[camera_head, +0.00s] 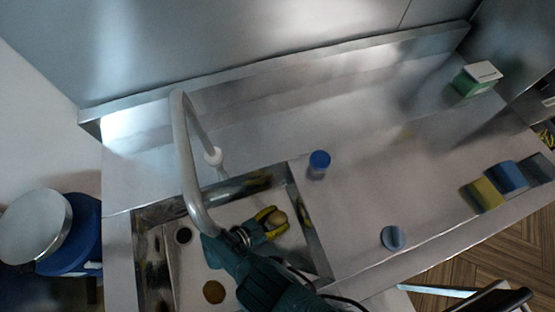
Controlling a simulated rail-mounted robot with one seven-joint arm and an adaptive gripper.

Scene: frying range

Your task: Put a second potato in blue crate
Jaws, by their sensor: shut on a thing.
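My gripper (268,219), with yellow fingertips, is shut on a brown potato (277,218). It is over the right part of the steel sink (315,245); the height above the sink floor is hard to tell. Another brown round thing, probably a potato (213,291), lies at the bottom of the sink, to the lower left of my gripper. I cannot make out a blue crate for certain. A small blue block-like thing (507,177) lies on the counter at the right, between a yellow one (483,194) and a dark one (540,168).
A curved faucet (185,150) arches over the sink, left of my gripper. A blue-capped container (319,163) stands behind the sink's right edge. A round blue-grey thing (393,237) and a green-white box (476,79) are on the counter. A blue bin (85,235) is at left.

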